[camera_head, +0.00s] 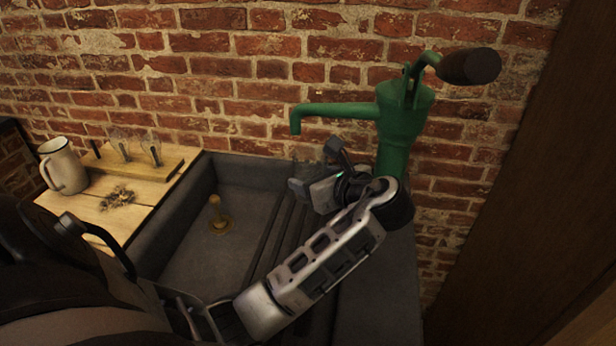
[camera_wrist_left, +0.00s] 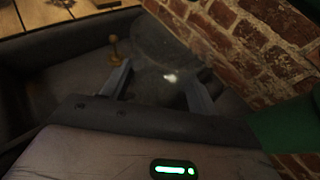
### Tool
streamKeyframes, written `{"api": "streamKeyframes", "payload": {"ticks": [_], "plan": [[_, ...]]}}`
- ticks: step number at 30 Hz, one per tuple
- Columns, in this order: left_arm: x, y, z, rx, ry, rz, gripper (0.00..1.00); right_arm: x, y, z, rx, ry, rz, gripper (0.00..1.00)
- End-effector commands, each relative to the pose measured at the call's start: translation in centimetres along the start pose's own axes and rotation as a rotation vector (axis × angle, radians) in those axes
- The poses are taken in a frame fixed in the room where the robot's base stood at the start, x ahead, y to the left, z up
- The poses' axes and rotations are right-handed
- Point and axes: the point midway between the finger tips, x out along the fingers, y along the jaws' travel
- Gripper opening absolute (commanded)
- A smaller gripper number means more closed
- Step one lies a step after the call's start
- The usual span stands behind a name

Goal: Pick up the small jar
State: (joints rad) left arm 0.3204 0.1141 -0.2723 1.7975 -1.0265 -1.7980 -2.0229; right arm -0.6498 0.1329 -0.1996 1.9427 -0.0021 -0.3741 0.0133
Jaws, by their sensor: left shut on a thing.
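My left gripper (camera_head: 318,172) is over the right part of the dark sink, in front of the green pump, with its fingers pointing left. In the left wrist view the left gripper (camera_wrist_left: 160,86) has its two fingers apart around a clear glass jar (camera_wrist_left: 170,77). The jar is nearly see-through, with a small bright glint and a faint round rim. In the head view the jar is too faint to make out clearly. My right gripper is not in view.
A green hand pump (camera_head: 402,125) stands behind the sink (camera_head: 190,250). A brass plug (camera_head: 218,218) stands upright in the basin. On the wooden counter (camera_head: 95,205) at left are an enamel mug (camera_head: 63,168) and a wooden stand (camera_head: 170,172) with small glass items. A brick wall closes the back.

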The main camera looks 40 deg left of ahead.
Motion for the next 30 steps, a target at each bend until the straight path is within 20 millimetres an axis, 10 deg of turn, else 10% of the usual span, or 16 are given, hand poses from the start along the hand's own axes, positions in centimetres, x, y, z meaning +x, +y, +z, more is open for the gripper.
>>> {"api": "streamKeyframes", "payload": {"ticks": [30], "plan": [[-6.7,1.1,0.3,-0.002,-0.002,-0.001,0.31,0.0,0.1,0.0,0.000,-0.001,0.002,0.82]]}}
